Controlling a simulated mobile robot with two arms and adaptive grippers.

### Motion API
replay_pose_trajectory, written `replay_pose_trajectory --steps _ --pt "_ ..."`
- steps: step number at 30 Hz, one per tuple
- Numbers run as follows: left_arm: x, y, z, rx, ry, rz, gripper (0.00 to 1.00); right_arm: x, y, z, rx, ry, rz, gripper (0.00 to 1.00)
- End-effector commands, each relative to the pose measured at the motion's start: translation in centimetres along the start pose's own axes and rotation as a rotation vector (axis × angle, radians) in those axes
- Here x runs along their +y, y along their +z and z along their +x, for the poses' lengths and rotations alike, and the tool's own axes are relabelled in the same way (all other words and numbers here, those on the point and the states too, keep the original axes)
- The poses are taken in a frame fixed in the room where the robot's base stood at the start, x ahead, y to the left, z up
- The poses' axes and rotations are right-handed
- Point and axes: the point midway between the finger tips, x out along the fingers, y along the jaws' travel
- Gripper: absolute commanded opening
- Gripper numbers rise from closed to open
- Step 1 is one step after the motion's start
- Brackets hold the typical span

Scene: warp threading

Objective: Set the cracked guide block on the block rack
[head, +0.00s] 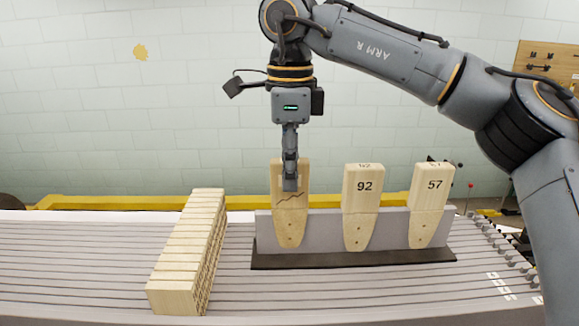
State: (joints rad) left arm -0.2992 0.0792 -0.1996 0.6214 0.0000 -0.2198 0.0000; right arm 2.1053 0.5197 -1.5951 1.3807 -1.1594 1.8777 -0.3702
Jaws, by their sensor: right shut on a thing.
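The cracked guide block (291,222) is pale wood with a dark zigzag crack line across its upper part. It stands upright at the left end of the grey block rack (328,230), its tapered lower end in front of the rack's face. My right gripper (291,185) points straight down and is shut on the block's upper part, hiding its middle. Whether the block bears its weight on the rack I cannot tell. My left gripper is not in view.
Block 92 (361,205) and block 57 (430,204) stand on the rack to the right. A long row of wooden slats (190,245) lies left of the rack on the ribbed grey table (80,265). The table's left part is clear.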

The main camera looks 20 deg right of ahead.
Motion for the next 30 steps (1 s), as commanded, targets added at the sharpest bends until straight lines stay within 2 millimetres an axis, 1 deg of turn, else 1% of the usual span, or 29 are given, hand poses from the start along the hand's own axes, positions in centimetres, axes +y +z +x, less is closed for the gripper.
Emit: replay_pose_trajectory --steps 13,30 --pt "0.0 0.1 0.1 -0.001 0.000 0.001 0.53 0.0 0.0 0.1 -0.001 0.000 0.000 0.00" --pt "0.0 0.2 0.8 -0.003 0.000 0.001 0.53 0.0 0.0 1.2 -0.001 0.001 -0.001 0.00"
